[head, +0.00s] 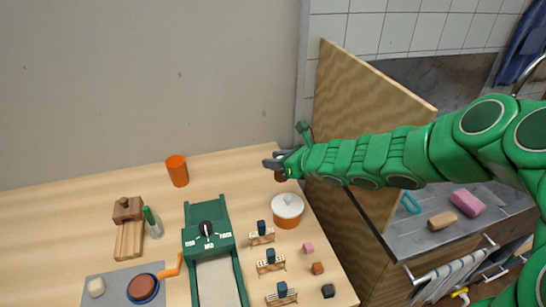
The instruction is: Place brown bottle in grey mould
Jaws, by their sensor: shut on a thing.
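My gripper (272,163) is at the end of the green arm, above the back right of the wooden table. It is shut on a small brown thing (281,176), which looks like the brown bottle, mostly hidden by the gripper. I cannot pick out a grey mould for certain. A green device (207,229) with a grey bed stands at the front middle.
An orange cup (177,171) stands at the back. A white-lidded orange pot (287,210) stands below my gripper, near several small racks and blocks. A wooden panel (365,120) rises on the right, before a grey counter (450,240).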

